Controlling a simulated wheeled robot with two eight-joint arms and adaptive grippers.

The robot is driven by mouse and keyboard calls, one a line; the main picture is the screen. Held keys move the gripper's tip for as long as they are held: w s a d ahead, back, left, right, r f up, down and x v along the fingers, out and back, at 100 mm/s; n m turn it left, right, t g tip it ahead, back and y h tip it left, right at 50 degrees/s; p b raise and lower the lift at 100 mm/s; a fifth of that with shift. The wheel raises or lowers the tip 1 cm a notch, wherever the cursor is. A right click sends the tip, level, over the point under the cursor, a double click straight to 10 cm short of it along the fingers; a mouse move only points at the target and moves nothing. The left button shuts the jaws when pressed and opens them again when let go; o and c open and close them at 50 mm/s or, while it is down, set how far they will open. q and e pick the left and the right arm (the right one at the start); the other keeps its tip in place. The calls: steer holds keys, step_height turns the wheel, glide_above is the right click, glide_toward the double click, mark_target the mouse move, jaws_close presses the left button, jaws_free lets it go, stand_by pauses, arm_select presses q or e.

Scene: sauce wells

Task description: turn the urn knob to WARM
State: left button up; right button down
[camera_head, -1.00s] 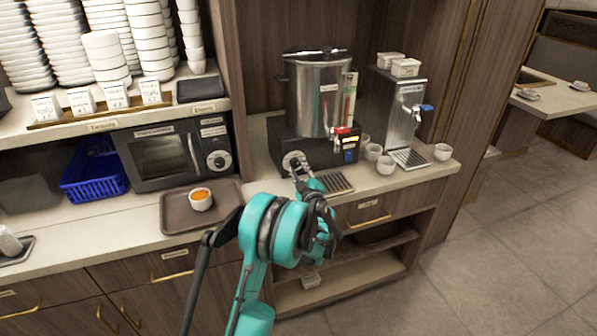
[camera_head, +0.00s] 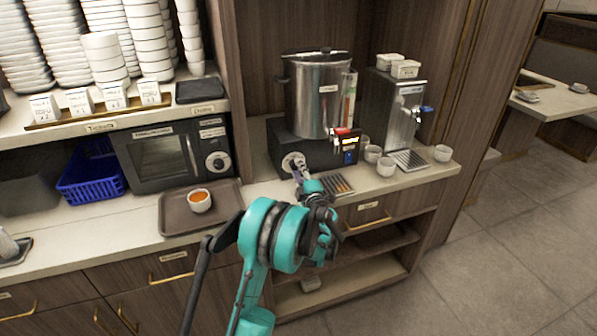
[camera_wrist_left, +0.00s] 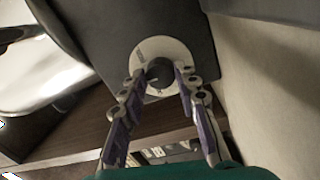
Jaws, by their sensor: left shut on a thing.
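The urn (camera_head: 318,95) is a steel pot on a black base at the back of the counter. Its knob (camera_wrist_left: 159,72) is dark and round, on a pale dial plate (camera_wrist_left: 176,50) on the front of the base. The plate also shows in the head view (camera_head: 291,162). My left gripper (camera_wrist_left: 161,79) is at the knob with one fingertip on each side, shut on it. In the head view the left gripper (camera_head: 298,172) partly covers the dial. The dial's lettering is too small to read. My right gripper is not in view.
A steel dispenser (camera_head: 392,110) and several white cups (camera_head: 386,166) stand right of the urn. A brown tray (camera_head: 175,215) with a cup of orange sauce (camera_head: 200,200) lies to the left, before a black microwave (camera_head: 165,158).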

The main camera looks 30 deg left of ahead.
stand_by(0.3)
arm_select(q)
steer(key=o, duration=1.2)
steer(key=shift+c, duration=0.2)
steer(key=v, duration=1.2)
